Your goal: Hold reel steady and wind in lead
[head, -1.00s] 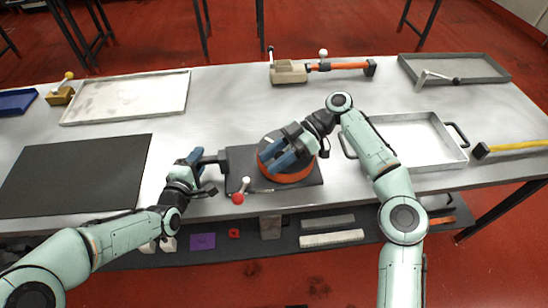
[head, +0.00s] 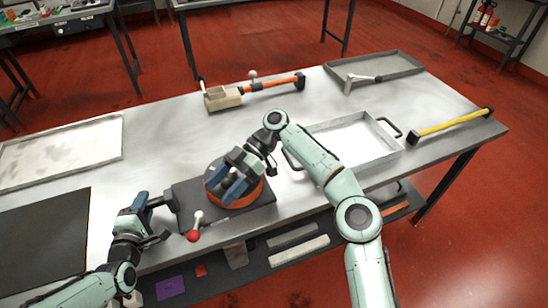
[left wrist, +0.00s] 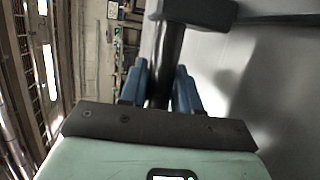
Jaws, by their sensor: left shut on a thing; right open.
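The orange reel (head: 234,188) stands on a dark base plate (head: 262,205) near the table's front edge. A lead with a white and red end (head: 194,230) hangs at the plate's front left. My left gripper (head: 150,202) is shut on a dark handle (head: 164,199) at the plate's left end; the left wrist view shows the handle's shaft (left wrist: 166,62) between the blue fingers. My right gripper (head: 236,183) is open over the reel's top, its blue fingers pointing down at it. The fingers hide part of the reel, and I cannot tell whether they touch it.
A metal tray (head: 398,158) lies right of the reel, with a yellow-handled tool (head: 450,125) beyond. A beige block with an orange bar (head: 222,98) sits behind. A black mat (head: 45,235) lies at left. A shelf with small items runs below the front edge.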

